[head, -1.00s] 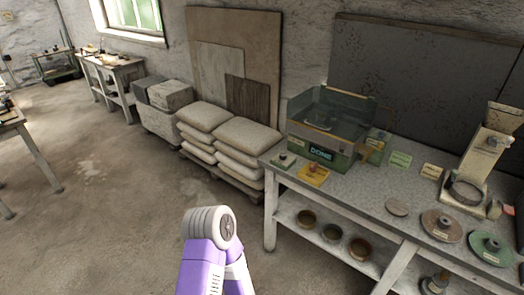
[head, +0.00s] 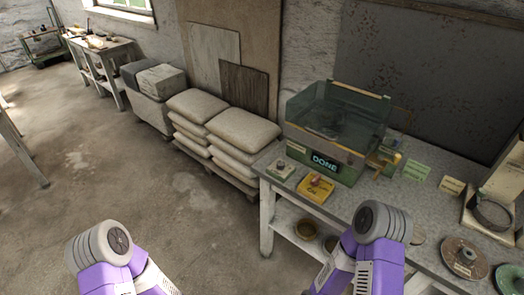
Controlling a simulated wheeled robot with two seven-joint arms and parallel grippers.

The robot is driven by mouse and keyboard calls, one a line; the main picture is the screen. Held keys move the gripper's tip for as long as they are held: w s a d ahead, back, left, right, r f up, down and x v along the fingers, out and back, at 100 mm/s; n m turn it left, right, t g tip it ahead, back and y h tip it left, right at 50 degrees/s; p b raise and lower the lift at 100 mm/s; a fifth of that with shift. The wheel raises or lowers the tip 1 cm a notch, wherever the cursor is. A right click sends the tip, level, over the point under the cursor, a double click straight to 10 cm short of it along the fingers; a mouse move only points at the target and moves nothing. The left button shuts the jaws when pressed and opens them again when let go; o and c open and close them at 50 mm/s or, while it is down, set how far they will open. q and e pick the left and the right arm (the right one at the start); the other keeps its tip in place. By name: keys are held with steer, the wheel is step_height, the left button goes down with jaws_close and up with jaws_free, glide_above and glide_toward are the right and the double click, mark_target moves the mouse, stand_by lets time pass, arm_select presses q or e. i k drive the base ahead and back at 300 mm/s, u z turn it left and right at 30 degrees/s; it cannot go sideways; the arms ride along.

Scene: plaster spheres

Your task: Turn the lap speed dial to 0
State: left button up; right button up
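The green lap machine (head: 352,166) stands on the left end of the workbench, with a clear hood and a lit "DONE" display (head: 325,162). A small grey control box with a dark knob (head: 281,166) sits at the bench's front left corner; this may be the lap speed dial, but its marks are too small to read. Beside it is a yellow box with a red knob or button (head: 316,181). My two purple arms show at the bottom, the right one in front of the bench edge. Both grippers are out of view.
The workbench (head: 345,205) carries labelled cards (head: 416,170), round discs (head: 466,257) and a stand at the right. Bowls (head: 306,229) sit on its lower shelf. Stacked sacks (head: 240,132) stand left of the bench.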

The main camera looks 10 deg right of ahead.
mark_target(280, 165)
steer(key=z, duration=0.5)
steer(key=i, duration=0.9)
steer(key=z, duration=0.85)
